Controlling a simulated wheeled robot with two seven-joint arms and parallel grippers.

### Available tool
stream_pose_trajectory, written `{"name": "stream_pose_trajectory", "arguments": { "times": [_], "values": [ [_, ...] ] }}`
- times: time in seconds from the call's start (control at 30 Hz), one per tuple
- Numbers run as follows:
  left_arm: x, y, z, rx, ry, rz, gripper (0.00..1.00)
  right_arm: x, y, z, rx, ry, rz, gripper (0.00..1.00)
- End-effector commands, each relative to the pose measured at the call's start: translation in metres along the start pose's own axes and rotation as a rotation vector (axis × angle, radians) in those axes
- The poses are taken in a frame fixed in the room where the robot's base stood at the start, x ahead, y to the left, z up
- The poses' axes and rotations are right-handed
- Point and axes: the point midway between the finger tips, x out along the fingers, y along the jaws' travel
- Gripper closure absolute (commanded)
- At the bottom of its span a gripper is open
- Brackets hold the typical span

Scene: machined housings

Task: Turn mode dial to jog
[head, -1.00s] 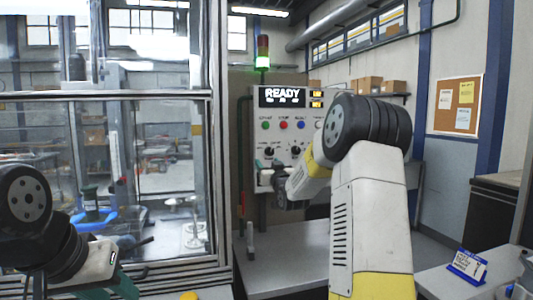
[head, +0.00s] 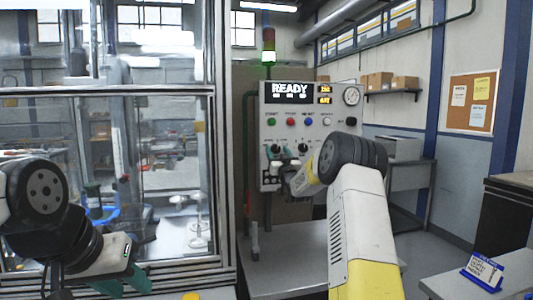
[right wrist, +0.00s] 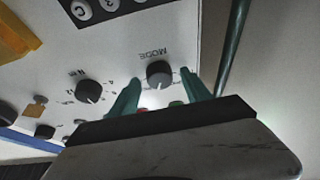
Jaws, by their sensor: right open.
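The mode dial (right wrist: 160,73) is a dark round knob on the white control panel, labelled MODE. The label appears upside down in the right wrist view. In the head view the dial (head: 276,149) is the left one of two dark knobs. My right gripper (right wrist: 161,79) is open, its green fingers on either side of the mode dial. I cannot tell whether they touch it. The dial's pointer setting is too small to read. My left gripper (head: 124,284) is low at the left, away from the panel; its finger gap does not show clearly.
The control panel (head: 338,125) has a READY display (head: 290,91), several coloured buttons and a gauge (head: 351,96). A second knob (right wrist: 87,91) sits close beside the mode dial. A glazed machine enclosure (head: 223,150) stands left. A grey table (head: 300,255) stands below the panel.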

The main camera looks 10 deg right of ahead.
Motion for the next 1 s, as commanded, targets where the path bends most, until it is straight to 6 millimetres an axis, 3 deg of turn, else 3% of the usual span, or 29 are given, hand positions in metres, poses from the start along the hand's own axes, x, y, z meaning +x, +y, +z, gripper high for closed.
{"name": "stream_pose_trajectory", "arguments": {
  "times": [0.2,0.5,1.0],
  "values": [
    [0.0,0.0,0.0,0.0,0.0,0.0,0.64,0.0003,-0.0001,0.0,0.0,0.0,0.0,0.43],
    [0.0,0.0,0.0,0.0,0.0,0.0,0.64,0.0001,0.0,-0.0001,0.0,0.0,0.0,1.0],
    [0.0,0.0,0.0,0.0,0.0,0.0,0.64,-0.0002,-0.0016,0.0007,0.128,-0.002,0.052,1.0]
  ]
}}
